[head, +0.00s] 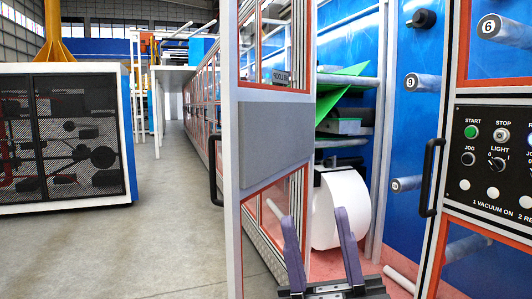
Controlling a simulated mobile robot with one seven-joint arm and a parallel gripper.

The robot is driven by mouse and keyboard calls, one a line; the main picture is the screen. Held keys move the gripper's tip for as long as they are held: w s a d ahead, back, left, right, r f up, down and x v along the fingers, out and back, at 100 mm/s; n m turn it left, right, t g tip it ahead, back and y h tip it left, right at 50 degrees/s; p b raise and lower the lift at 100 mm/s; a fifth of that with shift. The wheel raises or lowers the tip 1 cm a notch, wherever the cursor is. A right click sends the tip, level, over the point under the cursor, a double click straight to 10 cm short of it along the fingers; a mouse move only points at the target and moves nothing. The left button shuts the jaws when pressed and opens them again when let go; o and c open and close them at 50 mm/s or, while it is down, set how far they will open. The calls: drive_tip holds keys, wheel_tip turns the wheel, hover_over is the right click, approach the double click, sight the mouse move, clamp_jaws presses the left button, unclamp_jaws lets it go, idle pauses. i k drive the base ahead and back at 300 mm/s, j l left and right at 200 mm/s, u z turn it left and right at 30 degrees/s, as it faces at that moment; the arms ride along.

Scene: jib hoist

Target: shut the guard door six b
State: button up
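A guard door (231,130) with a white frame, orange-red trim, clear panes and a grey middle panel stands swung open in the head view, left of the machine opening. Its black bar handle (213,172) is on its left edge. A small label near its top is too small to read surely, so I cannot tell whether it is six b. My gripper (313,215) is at the bottom centre, with two purple fingers spread apart and nothing between them. It is in front of the opening, right of the door's handle and apart from it.
A white roll (341,209) and green sheets (341,92) show inside the opening. At right, a framed panel has another black handle (430,178) and a control box (492,155). A mesh-fronted cabinet (62,140) stands at left. The grey floor (165,235) between is clear.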

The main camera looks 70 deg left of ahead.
sight(267, 136)
drive_tip(key=k+j+u, duration=0.2)
drive_tip(key=j+u, duration=0.25)
drive_tip(key=j, duration=0.95)
drive_tip(key=j+u, duration=0.45)
drive_tip(key=j, duration=1)
drive_tip(key=i+j+z, duration=0.35)
drive_tip(key=j, duration=0.3)
